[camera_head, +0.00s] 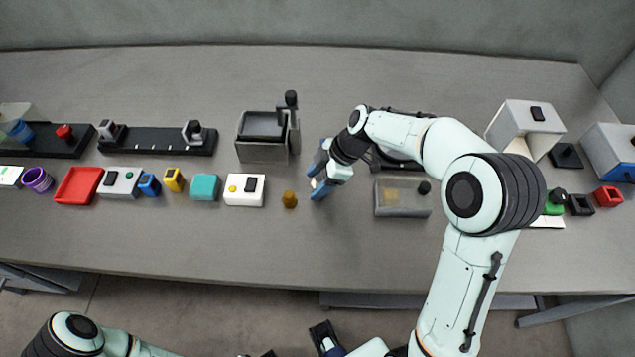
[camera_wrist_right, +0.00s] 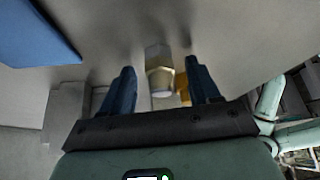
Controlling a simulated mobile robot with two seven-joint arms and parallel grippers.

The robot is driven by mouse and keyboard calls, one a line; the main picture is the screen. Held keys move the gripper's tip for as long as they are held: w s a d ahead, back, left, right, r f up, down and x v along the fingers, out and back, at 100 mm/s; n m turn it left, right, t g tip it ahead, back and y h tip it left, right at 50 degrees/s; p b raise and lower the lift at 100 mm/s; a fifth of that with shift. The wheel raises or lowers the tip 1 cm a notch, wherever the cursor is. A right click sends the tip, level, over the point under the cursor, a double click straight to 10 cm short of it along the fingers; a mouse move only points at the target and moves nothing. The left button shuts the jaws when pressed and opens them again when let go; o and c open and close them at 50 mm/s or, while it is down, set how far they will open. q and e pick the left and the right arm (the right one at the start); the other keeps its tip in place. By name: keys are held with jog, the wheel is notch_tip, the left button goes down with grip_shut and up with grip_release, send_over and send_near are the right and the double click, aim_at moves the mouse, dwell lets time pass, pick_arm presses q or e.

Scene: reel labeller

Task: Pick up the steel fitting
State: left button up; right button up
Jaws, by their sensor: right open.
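My right gripper (camera_head: 316,187) is low over the table in the head view, its two blue fingers apart. In the right wrist view the open gripper (camera_wrist_right: 161,85) has the steel fitting (camera_wrist_right: 159,68) between its fingers. The fitting is a short silver-grey piece with a faceted body and a paler round end. No finger visibly touches it. In the head view only a small pale bit shows between the fingers; the gripper hides most of it.
A brass-coloured piece (camera_head: 289,200) stands just left of the gripper; it shows partly behind a finger in the wrist view (camera_wrist_right: 183,87). A white button box (camera_head: 244,190), a grey bin (camera_head: 262,150) and a clear-lidded box (camera_head: 403,198) are nearby. The table front is clear.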

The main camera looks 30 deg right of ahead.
grip_shut()
